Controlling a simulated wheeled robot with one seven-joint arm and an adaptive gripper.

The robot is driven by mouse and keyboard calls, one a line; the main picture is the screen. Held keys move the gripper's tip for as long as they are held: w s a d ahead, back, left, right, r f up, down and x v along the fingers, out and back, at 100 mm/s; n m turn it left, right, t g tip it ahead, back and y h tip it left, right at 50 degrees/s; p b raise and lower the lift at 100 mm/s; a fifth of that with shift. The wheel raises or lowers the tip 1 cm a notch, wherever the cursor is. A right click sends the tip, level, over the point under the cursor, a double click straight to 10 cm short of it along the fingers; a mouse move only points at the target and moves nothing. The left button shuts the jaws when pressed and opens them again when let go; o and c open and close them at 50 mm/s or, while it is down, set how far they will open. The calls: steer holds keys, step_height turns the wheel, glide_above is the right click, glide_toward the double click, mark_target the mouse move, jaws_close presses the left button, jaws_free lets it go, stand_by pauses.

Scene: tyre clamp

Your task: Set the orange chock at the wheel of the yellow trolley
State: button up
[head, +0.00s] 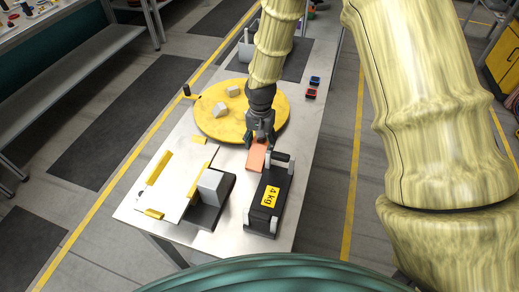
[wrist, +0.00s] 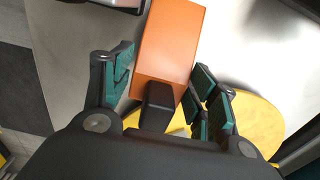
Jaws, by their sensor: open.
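The orange chock (head: 257,154) lies on the pale table just in front of the yellow disc. In the wrist view the orange chock (wrist: 168,45) is a long block with a black knob (wrist: 160,97) at its near end. My gripper (head: 260,138) is over the chock's far end, pointing down. Its green-padded fingers are apart, one on each side of the chock and knob (wrist: 160,85), with a gap visible on the left. Whether the right pads touch it I cannot tell. I cannot make out a yellow trolley with a wheel in either view.
A yellow round disc (head: 215,125) carries small pale blocks. A white plate with yellow bars (head: 175,185) and a grey block (head: 210,185) are to the left. Small red and blue pieces (head: 313,87) lie behind right.

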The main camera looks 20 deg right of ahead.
mark_target(260, 143)
steer(key=shift+f+p, duration=0.55)
steer(key=shift+f, duration=1.3)
steer(key=c, duration=1)
steer(key=shift+r, duration=0.1)
step_height(260, 143, up, 18)
steer(key=b, duration=0.4)
